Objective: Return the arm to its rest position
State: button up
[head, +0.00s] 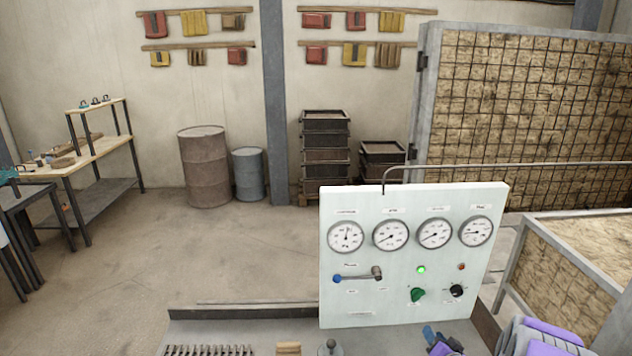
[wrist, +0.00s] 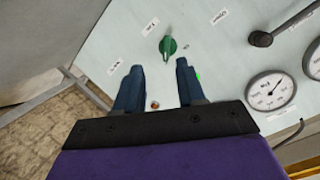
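My gripper (wrist: 158,67) shows in the wrist view with its two dark blue fingers apart and nothing between them. It points at the pale control panel (wrist: 105,50), with the green knob (wrist: 168,46) just beyond the fingertips. I cannot tell any contact with the knob; a gap seems to be there. In the head view, the gripper (head: 432,336) shows only partly at the bottom edge, in front of the panel (head: 345,290) and below its green knob (head: 417,294). My purple and grey arm is folded low at the bottom right.
The panel bears several gauges (head: 391,235), a lever (head: 357,276) and a black knob (head: 457,290). A metal rail (head: 520,165) runs behind it. A framed crate (head: 580,250) stands close on the right. Tools (head: 210,350) lie in front. The floor (head: 230,250) at left is open.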

jog(key=s+a+r+n+g+h+b, duration=0.1)
jog(key=s+a+r+n+g, duration=0.1)
jog(key=s+a+r+g, duration=0.3)
jog(key=s+a+r+n+g+h, duration=0.1)
jog(key=s+a+r+g, duration=0.15)
jog(key=s+r, duration=0.35)
jog(key=s+a+r+n+g, duration=0.1)
jog(key=s+a+r+g, duration=0.2)
jog(key=s, duration=0.9)
jog(key=s+a+r+n+g+y+b, duration=0.1)
jog(key=s+a+r+g, duration=0.2)
jog(key=s, duration=0.9)
jog(key=s+a+r+n+g, duration=0.1)
jog(key=s+a+r+g, duration=0.2)
jog(key=s+a, duration=0.5)
jog(key=s, duration=0.4)
jog(key=shift+a+r, duration=0.25)
jog(key=shift+r, duration=0.1)
jog(key=shift+d, duration=0.15)
